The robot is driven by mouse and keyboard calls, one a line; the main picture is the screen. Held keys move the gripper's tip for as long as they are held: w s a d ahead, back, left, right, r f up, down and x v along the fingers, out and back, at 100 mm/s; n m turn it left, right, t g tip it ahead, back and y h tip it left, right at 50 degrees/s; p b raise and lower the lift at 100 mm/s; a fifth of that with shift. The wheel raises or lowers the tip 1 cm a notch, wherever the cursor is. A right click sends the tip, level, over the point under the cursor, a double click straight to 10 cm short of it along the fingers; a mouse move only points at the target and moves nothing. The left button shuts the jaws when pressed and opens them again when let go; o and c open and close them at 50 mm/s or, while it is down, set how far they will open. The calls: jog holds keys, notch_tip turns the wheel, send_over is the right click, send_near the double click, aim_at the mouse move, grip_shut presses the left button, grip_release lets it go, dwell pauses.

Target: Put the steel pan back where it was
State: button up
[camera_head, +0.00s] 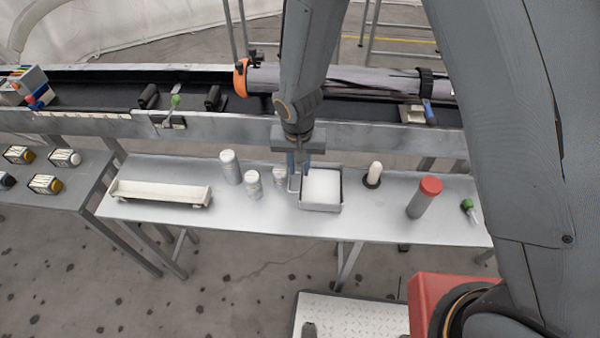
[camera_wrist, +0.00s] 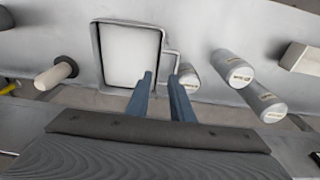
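The steel pan (camera_head: 320,208) is a square tray with a white filling and a thin loop handle on its left side. It sits on the steel bench (camera_head: 385,228). In the wrist view the pan (camera_wrist: 97,52) is upper left of centre, with the handle (camera_wrist: 177,58) on its right. My gripper (camera_head: 299,165) points down at the handle side of the pan. In the wrist view my gripper (camera_wrist: 160,77) has its two blue fingers apart. They are near the handle and partly hide it; I cannot tell if they touch it.
White-capped containers (camera_head: 253,185) stand left of the pan. A long white tray (camera_head: 160,192) is farther left. A pale peg on a dark base (camera_head: 373,175), a red-capped cylinder (camera_head: 425,197) and a green-ended item (camera_head: 469,208) are to the right. A conveyor (camera_head: 250,128) runs behind.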

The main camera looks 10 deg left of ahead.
notch_tip(320, 180, up, 8)
jog(key=s+b, duration=0.1)
jog(key=shift+r+b, duration=0.2)
jog(key=shift+b, duration=0.15)
jog(key=s+d+r, duration=0.2)
jog(key=d+r, duration=0.1)
jog(key=d, duration=0.6)
jog(key=s+d+r, duration=0.2)
jog(key=d+r, duration=0.1)
jog(key=d, duration=0.6)
jog(key=s+d+r, duration=0.3)
jog(key=d, duration=0.6)
jog(key=shift+d+m, duration=0.15)
jog(key=shift+m, duration=0.15)
